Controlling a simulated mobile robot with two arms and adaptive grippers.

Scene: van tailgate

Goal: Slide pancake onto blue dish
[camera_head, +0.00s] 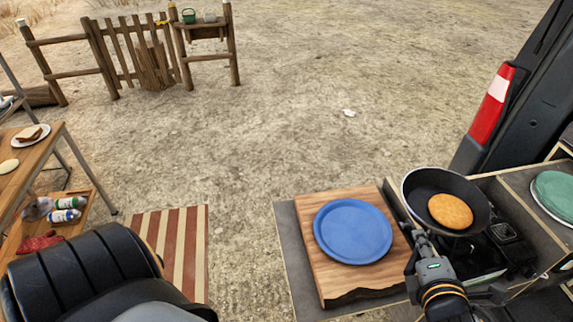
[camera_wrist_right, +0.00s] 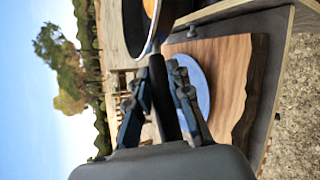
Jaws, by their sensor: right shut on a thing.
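The round golden pancake (camera_head: 450,211) lies in the black frying pan (camera_head: 422,185), toward the pan's near side. The blue dish (camera_head: 353,231) lies empty on a wooden board (camera_head: 313,262), to the left of the pan. My right gripper (camera_head: 425,243) is shut on the pan's handle, just in front of the pan. In the right wrist view my gripper (camera_wrist_right: 158,95) has its fingers on both sides of the dark handle (camera_wrist_right: 160,85); the pan (camera_wrist_right: 135,30) and an edge of the pancake (camera_wrist_right: 149,8) show beyond. My left gripper is out of view.
A stove (camera_head: 497,240) stands beneath and right of the pan, with a green plate (camera_head: 555,192) farther right. A wooden table (camera_head: 40,155) with plates stands at the left. A striped mat (camera_head: 170,245) lies on the ground.

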